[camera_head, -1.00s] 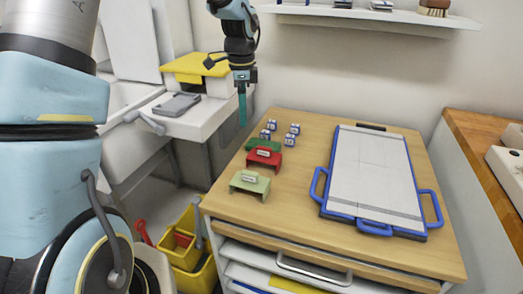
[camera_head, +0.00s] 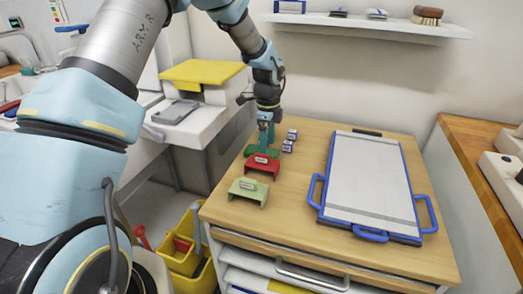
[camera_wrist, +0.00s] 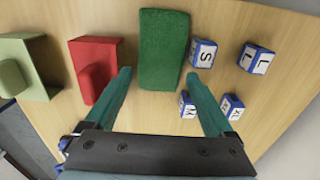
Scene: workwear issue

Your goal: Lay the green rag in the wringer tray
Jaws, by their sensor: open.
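The green rag (camera_wrist: 164,50) is a flat, textured dark green piece on the wooden tabletop; it also shows in the head view (camera_head: 250,150), partly hidden by my gripper. My gripper (camera_head: 264,146) is open and points down at it. In the wrist view the fingers of my gripper (camera_wrist: 157,76) stand either side of the rag's near end, the left one close to the red holder. I see nothing held. A yellow bucket (camera_head: 182,262) with a red inset stands on the floor at lower left; I cannot tell whether it holds the wringer tray.
A red holder (camera_head: 262,166) and a pale green holder (camera_head: 248,190) stand nearer. Several white-and-blue lettered cubes (camera_wrist: 257,58) sit right of the rag. A blue-handled white board (camera_head: 370,180) covers the table's right side. A shelf (camera_head: 370,25) hangs above.

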